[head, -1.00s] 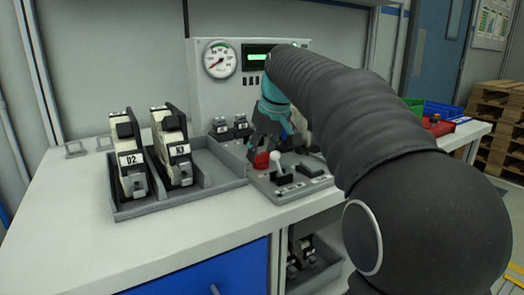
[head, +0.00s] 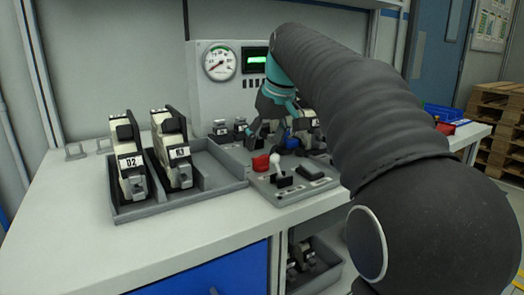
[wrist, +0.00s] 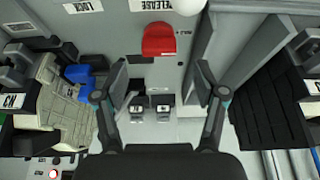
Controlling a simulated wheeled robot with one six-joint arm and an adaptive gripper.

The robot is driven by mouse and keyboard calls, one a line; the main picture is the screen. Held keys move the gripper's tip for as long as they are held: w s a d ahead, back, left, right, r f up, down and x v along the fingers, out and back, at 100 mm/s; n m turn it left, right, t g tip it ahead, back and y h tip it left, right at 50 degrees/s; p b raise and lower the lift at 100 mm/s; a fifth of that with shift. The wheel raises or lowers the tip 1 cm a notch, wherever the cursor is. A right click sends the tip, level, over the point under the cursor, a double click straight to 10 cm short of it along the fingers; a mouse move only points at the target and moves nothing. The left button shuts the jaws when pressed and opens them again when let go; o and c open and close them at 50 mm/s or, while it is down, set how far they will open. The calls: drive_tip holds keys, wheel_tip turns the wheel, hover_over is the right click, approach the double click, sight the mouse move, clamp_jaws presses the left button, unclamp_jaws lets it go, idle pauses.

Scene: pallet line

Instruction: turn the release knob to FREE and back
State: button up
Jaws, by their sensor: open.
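In the wrist view the knob (wrist: 159,40) lies ahead of the fingertips, below the RELEASE label (wrist: 150,5). Small print beside it is too small to read surely, so I cannot tell its setting. My gripper (head: 272,138) is behind the knob in the head view. In the wrist view my gripper (wrist: 160,80) has its fingers wide apart, with nothing between them, clear of the knob.
A grey tray (head: 180,208) with modules D2 (head: 132,165) and K3 (head: 178,155) stands left. A gauge (head: 220,62) and green display (head: 256,60) are on the back panel. A blue part (wrist: 80,72) is left of my fingers. The bench front is clear.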

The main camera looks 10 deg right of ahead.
drive_tip(key=a+v, duration=0.1)
drive_tip(key=v, duration=0.6)
drive_tip(key=shift+d+r, duration=0.2)
drive_tip(key=shift+d, duration=0.35)
drive_tip(key=shift+s, duration=0.15)
